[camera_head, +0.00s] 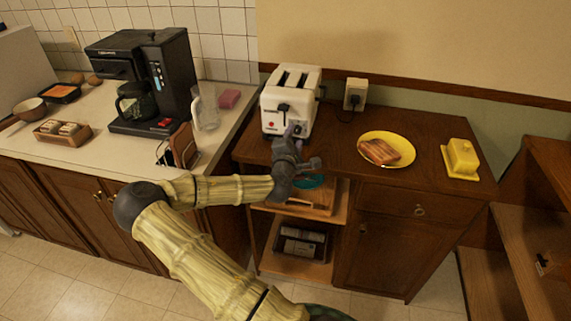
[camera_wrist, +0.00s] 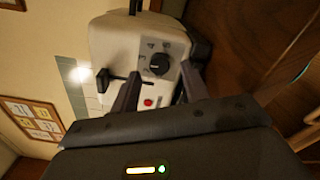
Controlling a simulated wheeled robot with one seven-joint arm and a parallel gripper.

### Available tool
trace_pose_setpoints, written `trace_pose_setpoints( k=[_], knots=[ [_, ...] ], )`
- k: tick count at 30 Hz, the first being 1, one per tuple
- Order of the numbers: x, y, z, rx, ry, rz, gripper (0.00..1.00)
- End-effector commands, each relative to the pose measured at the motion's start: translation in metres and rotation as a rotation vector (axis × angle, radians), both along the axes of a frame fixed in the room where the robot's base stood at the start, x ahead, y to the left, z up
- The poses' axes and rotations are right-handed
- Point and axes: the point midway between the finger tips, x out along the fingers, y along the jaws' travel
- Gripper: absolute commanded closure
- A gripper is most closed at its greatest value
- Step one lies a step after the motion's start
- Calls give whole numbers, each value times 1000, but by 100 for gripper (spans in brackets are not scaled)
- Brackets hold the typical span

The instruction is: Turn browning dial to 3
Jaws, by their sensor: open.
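A white two-slot toaster (camera_head: 291,92) stands at the back left of the dark wooden cabinet top. In the wrist view its front (camera_wrist: 120,40) appears turned sideways. The black browning dial (camera_wrist: 159,64) shows there with small marks around it; the digit it points at is too small to read surely. A black lever (camera_wrist: 118,80) and a red button (camera_wrist: 149,102) are on the same face. My gripper (camera_wrist: 158,82) is open, its two fingers apart in front of the toaster face, with the dial just beyond and between the tips. In the head view my gripper (camera_head: 293,133) hides the dial.
A yellow plate (camera_head: 405,139) with toast and a yellow butter dish (camera_head: 461,158) stand right of the toaster. A wall outlet (camera_head: 354,94) with a plugged cord is behind. A coffee maker (camera_head: 175,70), a glass pitcher (camera_head: 206,112) and a toast rack (camera_head: 183,146) stand left.

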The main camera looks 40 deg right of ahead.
Motion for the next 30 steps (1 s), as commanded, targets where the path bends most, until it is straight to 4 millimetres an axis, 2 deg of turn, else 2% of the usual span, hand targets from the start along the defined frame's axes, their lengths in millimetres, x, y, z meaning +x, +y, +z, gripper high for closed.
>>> trace_pose_setpoints(
  k=[14,16,30],
  knots=[
    [-62,73,-1,1,1,0,54],
    [-62,75,5,0,4,2,54],
    [-78,92,5,1,5,0,54]
  ],
)
